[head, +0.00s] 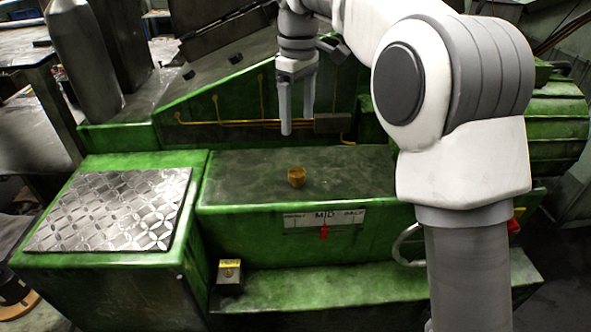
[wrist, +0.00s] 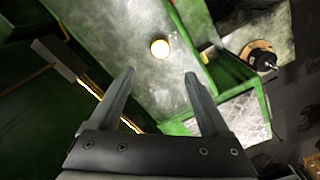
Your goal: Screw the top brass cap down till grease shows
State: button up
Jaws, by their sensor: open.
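A small brass cap (head: 297,177) stands on the flat green top (head: 245,178) of the machine, near the middle of the head view. In the wrist view the cap (wrist: 160,48) is a small bright round shape beyond the fingertips, roughly between their lines. My gripper (head: 297,131) is open and empty, fingers pointing down, above the machine top and apart from the cap. In the wrist view my gripper (wrist: 159,72) shows two spread fingers with nothing between them. No grease can be made out at the cap.
A patterned metal plate (head: 110,210) lies at left. A yellow-labelled box (head: 229,272) sits on the lower ledge. Brass pipes (head: 240,122) and a grey block (head: 333,123) are behind.

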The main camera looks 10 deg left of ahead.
aim_at(297, 171)
notch_tip(297, 171, down, 14)
jog(key=shift+f, duration=0.15)
dwell(0.3)
grip_shut()
